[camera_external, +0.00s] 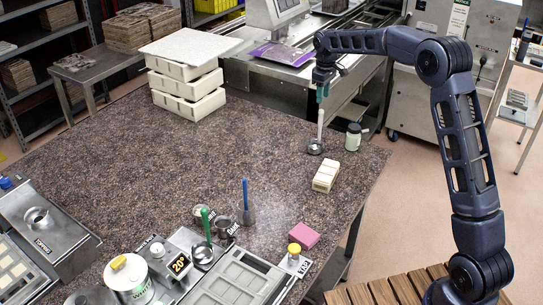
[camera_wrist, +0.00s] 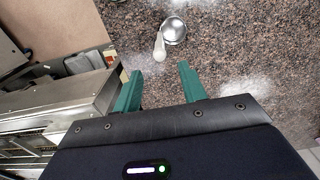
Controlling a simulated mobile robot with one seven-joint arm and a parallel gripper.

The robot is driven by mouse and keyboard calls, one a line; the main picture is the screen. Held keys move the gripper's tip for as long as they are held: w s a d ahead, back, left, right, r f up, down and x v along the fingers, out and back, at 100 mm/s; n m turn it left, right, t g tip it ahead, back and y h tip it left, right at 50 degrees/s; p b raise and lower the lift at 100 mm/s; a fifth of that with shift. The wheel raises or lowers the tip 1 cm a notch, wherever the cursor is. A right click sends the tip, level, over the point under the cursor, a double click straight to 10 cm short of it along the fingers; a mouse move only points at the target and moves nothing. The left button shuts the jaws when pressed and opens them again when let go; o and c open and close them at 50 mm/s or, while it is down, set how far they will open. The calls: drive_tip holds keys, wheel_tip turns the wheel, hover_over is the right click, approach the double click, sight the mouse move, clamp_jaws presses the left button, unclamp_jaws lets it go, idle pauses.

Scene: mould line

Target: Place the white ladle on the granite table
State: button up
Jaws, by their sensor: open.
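The white ladle (camera_external: 320,126) has its steel bowl down on the granite table (camera_external: 230,160), near the far right edge, with its white handle rising upright. In the wrist view the ladle (camera_wrist: 160,46) lies just beyond the fingertips, its handle end toward the camera. My gripper (camera_external: 322,95) is directly above the handle's top. Its green fingers (camera_wrist: 159,72) are spread wide, and nothing is clamped between them. A small gap shows between the fingers and the handle in the wrist view.
A lidded jar (camera_external: 353,137) stands right of the ladle, and a cream mould block (camera_external: 326,177) lies nearer. Stacked cream moulds (camera_external: 187,95) stand at the back left. A blue-handled tool in a cup (camera_external: 245,208) and a pink block (camera_external: 292,235) are nearer. The table's middle is clear.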

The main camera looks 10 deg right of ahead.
drive_tip(key=shift+r, duration=0.6)
drive_tip(key=s+d+r+m+t, duration=0.1)
drive_tip(key=s+d+r, duration=0.35)
drive_tip(key=s, duration=0.45)
drive_tip(key=s+d+r+m, duration=0.25)
drive_tip(key=s+r, duration=0.25)
drive_tip(key=s, duration=0.3)
drive_tip(key=s+d+r+m+t, duration=0.1)
drive_tip(key=s+d+r, duration=0.35)
drive_tip(key=s, duration=0.45)
drive_tip(key=s+d+f+m+t, duration=0.1)
drive_tip(key=s+d+f, duration=0.1)
drive_tip(key=s, duration=0.7)
drive_tip(key=s+d+f+m, duration=0.2)
drive_tip(key=s+f, duration=0.1)
drive_tip(key=s, duration=0.7)
drive_tip(key=s+d+f+m+t, duration=0.1)
drive_tip(key=s+d+f, duration=0.1)
drive_tip(key=s, duration=0.7)
drive_tip(key=shift+s+d+f+t, duration=0.3)
drive_tip(key=shift+s+d+f, duration=0.05)
drive_tip(key=shift+d, duration=0.2)
